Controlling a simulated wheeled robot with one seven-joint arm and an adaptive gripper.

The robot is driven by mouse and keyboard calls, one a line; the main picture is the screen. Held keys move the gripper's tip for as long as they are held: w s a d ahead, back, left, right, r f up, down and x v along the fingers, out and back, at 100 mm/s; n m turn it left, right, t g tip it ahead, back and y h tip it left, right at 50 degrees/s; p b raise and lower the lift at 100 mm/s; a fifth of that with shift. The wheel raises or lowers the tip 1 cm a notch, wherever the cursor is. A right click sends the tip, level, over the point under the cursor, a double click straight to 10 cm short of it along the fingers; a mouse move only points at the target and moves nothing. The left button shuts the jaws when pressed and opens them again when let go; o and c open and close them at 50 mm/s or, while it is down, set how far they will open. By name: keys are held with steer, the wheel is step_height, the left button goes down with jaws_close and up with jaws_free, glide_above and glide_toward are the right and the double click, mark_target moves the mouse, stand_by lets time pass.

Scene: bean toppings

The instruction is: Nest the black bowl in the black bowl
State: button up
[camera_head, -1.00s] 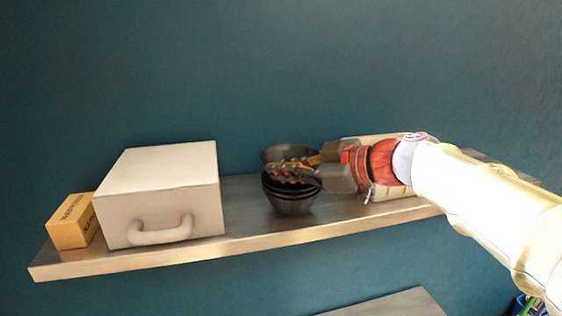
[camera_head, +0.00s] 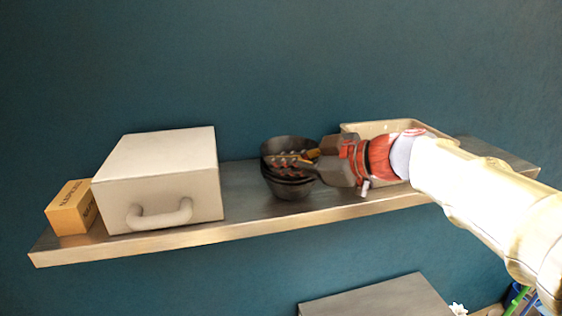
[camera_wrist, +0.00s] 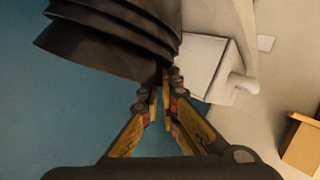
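Several black bowls stand in a stack (camera_head: 292,190) on the shelf, right of the white box. The uppermost black bowl (camera_head: 288,142) sits at the top of this stack, slightly tilted; my fingers hide part of the join. My gripper (camera_head: 290,162) reaches in from the right, across the front of the bowls. In the wrist view, its fingertips (camera_wrist: 165,88) are close together at the edge of a black bowl (camera_wrist: 90,50) and appear shut on its wall. The other bowls' rims (camera_wrist: 140,18) show as close layers beside it.
A white box with a handle (camera_head: 160,185) and a yellow carton (camera_head: 72,207) stand left on the shelf (camera_head: 240,222). A beige tray (camera_head: 385,128) lies behind my arm. Bare shelf lies between the white box and the bowls.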

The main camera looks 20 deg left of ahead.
steer(key=shift+o, duration=1.3)
steer(key=shift+s+f, duration=0.1)
steer(key=shift+f, duration=0.25)
steer(key=o, duration=0.3)
steer(key=shift+a, duration=0.1)
steer(key=v, duration=1.2)
steer(key=shift+r, duration=0.15)
